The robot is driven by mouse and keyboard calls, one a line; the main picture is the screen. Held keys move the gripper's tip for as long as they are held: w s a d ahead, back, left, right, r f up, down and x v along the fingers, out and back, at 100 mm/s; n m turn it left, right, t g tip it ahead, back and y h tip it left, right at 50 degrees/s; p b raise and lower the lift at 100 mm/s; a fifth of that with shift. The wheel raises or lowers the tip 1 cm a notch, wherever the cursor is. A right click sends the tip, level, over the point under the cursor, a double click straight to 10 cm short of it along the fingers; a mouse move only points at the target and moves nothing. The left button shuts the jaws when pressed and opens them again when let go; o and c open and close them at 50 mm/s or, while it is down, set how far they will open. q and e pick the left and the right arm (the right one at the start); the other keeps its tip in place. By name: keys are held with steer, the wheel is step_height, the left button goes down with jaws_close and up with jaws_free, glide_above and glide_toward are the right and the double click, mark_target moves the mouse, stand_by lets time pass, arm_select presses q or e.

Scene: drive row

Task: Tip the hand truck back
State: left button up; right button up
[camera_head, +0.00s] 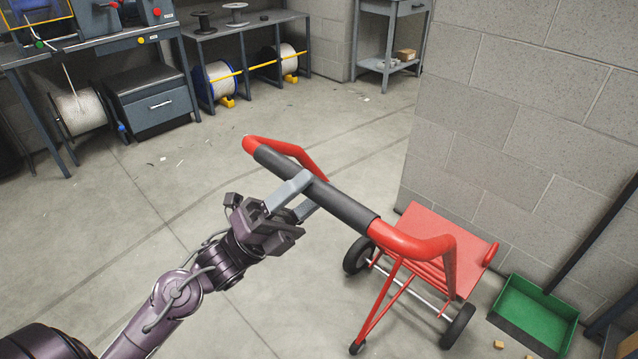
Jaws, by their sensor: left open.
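The hand truck (410,240) is red with a dark grey grip (345,205) along its handle bar and black wheels. It stands on the floor right of centre, near the block wall. My left gripper (311,192) reaches in from the lower left and is open. Its light grey fingertips are at the middle of the grip, one over its upper side and one lower. I cannot tell whether they touch the bar. The bar hides part of the space beyond the fingertips. My right gripper is not in view.
The block wall (540,110) is close behind the truck. Workbenches with cable reels (80,112) line the back left. The floor between is mostly clear.

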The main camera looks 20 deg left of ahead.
arm_select(q)
steer(key=v, duration=0.5)
steer(key=shift+s+a+f+b, duration=0.2)
steer(key=shift+b, duration=0.15)
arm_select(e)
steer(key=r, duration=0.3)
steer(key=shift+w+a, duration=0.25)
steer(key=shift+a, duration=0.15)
